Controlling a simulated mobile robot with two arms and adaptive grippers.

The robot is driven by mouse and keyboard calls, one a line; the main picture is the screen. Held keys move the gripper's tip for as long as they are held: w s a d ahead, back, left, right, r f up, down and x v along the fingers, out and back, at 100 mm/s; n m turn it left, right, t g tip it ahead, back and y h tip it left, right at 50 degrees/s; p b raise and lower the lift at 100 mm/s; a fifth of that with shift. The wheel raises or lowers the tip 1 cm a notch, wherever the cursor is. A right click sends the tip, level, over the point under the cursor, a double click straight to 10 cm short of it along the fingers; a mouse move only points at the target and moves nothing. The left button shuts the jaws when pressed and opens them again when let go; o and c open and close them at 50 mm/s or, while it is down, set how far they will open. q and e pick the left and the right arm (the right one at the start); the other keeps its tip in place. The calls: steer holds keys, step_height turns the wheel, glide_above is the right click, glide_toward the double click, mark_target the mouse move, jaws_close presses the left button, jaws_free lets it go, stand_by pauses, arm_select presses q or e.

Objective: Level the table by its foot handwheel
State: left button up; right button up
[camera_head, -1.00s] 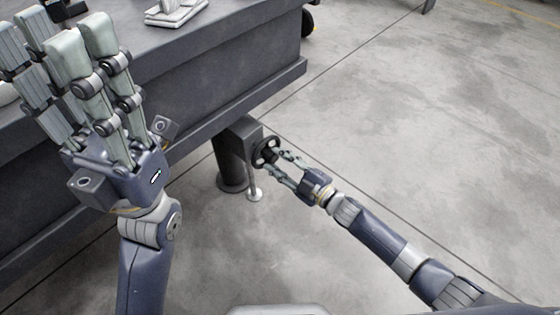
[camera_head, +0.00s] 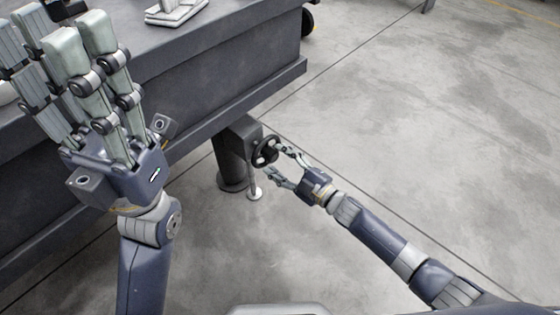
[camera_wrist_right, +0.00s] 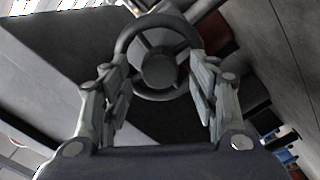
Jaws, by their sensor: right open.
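The dark handwheel (camera_head: 265,151) sits on the side of the table's foot column (camera_head: 230,150), under the table's corner. My right gripper (camera_head: 271,160) is open at the wheel, its fingertips spread to either side of it. In the right wrist view, the wheel's round hub and spokes (camera_wrist_right: 158,70) lie between the two open fingers of the gripper (camera_wrist_right: 157,88). Whether a fingertip touches the rim I cannot tell. My left gripper (camera_head: 65,65) is open and empty, raised in front of the table (camera_head: 215,85), hiding part of its top.
A thin rod with a small round base (camera_head: 254,193) stands below the wheel, close to the column. A light-coloured object (camera_head: 175,12) rests on the tabletop. The floor right of the table is clear around my right arm.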

steer(key=v, duration=1.2)
